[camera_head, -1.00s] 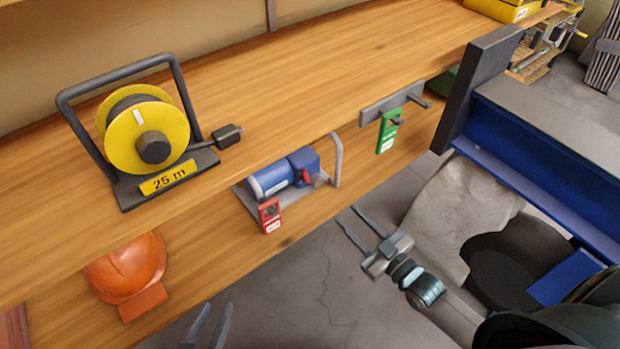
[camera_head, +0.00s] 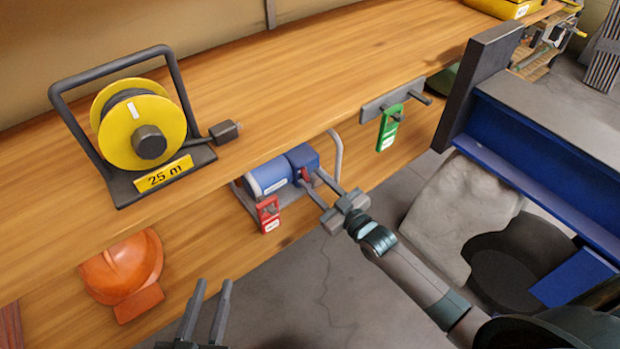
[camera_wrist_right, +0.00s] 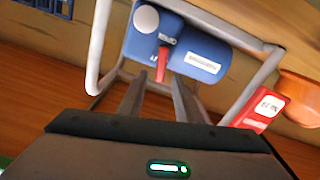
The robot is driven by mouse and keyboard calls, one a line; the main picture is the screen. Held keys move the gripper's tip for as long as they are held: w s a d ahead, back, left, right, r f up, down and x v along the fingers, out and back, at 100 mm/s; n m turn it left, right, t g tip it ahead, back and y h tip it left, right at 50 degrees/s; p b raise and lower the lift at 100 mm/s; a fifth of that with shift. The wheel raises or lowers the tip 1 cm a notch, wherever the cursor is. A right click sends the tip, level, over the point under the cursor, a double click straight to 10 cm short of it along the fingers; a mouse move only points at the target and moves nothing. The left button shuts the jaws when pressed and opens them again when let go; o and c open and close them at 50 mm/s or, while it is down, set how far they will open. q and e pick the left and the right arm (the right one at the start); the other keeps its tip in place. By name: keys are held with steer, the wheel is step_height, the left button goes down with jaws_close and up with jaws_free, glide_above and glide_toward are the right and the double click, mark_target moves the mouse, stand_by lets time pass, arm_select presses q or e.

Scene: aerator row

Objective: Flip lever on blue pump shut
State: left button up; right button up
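The blue pump (camera_head: 269,178) sits on the lower shelf in a grey tube frame. It also shows in the right wrist view (camera_wrist_right: 200,62). Its red lever (camera_head: 304,175) is on the near face; in the right wrist view the lever (camera_wrist_right: 162,64) hangs down from the blue housing. My right gripper (camera_head: 318,180) is open, its fingers pointing at the pump with the tips close to the lever. In the right wrist view the fingers stand apart below the lever; contact cannot be told. My left gripper (camera_head: 214,290) is open and empty at the bottom of the head view.
A yellow cable reel (camera_head: 143,130) stands on the upper shelf. An orange helmet (camera_head: 122,267) is on the lower shelf. A grey sack (camera_head: 462,215) lies right.

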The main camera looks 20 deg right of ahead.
arm_select(q)
steer(key=shift+d+r+t, duration=0.15)
steer(key=shift+r+t, duration=0.25)
steer(key=shift+r, duration=0.25)
arm_select(e)
steer(key=shift+x, duration=1.15)
arm_select(q)
steer(key=shift+w, duration=0.1)
arm_select(e)
jaws_close()
steer(key=shift+w+d+m+p, duration=0.1)
steer(key=shift+d+m+p, duration=0.2)
steer(key=shift+m, duration=0.4)
steer(key=shift+w+d+m+p, duration=0.15)
steer(key=shift+m+p, duration=0.25)
steer(key=shift+m, duration=0.3)
arm_select(q)
steer(key=f+g, duration=0.1)
steer(key=f, duration=0.1)
steer(key=a+f+g, duration=0.1)
steer(key=s+f+g+y, duration=0.1)
steer(key=f, duration=0.1)
steer(key=shift+s+a+f+g, duration=0.1)
steer(key=shift+a+f+g, duration=0.2)
arm_select(e)
steer(key=shift+s, duration=0.15)
jaws_free()
